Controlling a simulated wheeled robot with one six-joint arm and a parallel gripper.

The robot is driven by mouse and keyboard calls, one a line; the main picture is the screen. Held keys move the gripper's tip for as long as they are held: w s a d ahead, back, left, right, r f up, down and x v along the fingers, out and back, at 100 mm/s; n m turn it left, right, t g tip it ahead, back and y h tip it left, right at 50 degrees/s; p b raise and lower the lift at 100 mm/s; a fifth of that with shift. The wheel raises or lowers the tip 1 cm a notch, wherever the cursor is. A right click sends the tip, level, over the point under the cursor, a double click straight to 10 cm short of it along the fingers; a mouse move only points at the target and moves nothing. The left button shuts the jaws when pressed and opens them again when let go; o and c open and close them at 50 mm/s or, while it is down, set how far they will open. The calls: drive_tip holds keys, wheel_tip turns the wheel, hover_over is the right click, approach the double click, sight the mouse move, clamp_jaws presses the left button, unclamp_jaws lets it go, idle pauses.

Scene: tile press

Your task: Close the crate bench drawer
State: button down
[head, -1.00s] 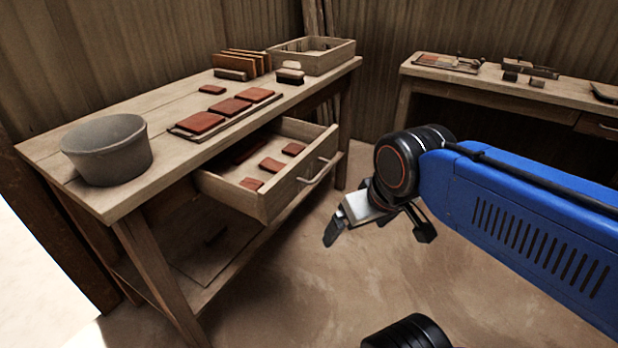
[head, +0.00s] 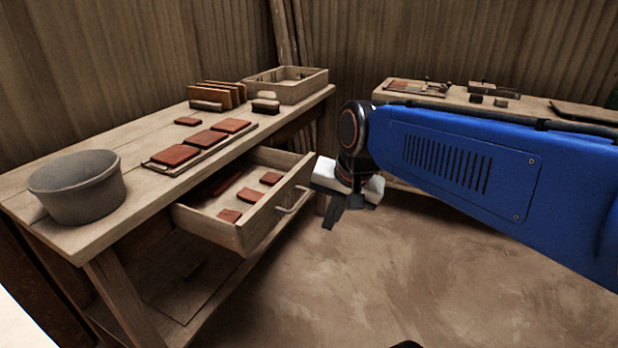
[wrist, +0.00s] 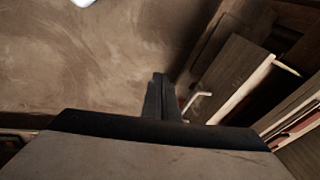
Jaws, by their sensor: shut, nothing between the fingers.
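The crate bench (head: 160,120) stands at the left in the head view. Its drawer (head: 240,238) is pulled out toward the right, with several red tiles (head: 249,196) lying inside. A bar handle (head: 294,201) sits on the drawer front. My gripper (head: 335,218) is shut and empty, to the right of the drawer front and apart from it. In the wrist view my gripper's fingers (wrist: 161,98) point away together, and the drawer handle (wrist: 196,98) shows just right of their tips, with the drawer front (wrist: 232,80) beyond.
On the bench top are a grey bucket (head: 78,190), a board with red tiles (head: 160,168), upright tiles (head: 217,95) and a wooden crate (head: 318,84). A second bench (head: 540,108) stands at the back right. The floor (head: 330,290) before the drawer is clear.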

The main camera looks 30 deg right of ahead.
drive_tip(key=w+d+r+m+y, duration=0.1)
drive_tip(key=w+d+r+m, duration=0.2)
drive_tip(key=w+d+m, duration=0.45)
drive_tip(key=w+d+r+m+y, duration=0.1)
drive_tip(key=w+d+r+m, duration=0.3)
drive_tip(key=w+m, duration=0.7)
drive_tip(key=w+a+f+m, duration=0.2)
drive_tip(key=w+a+f, duration=0.1)
drive_tip(key=f, duration=0.7)
drive_tip(key=shift+w, duration=0.65)
drive_tip(key=shift+a, duration=0.1)
hover_over(259, 177)
drive_tip(key=shift+w, duration=0.15)
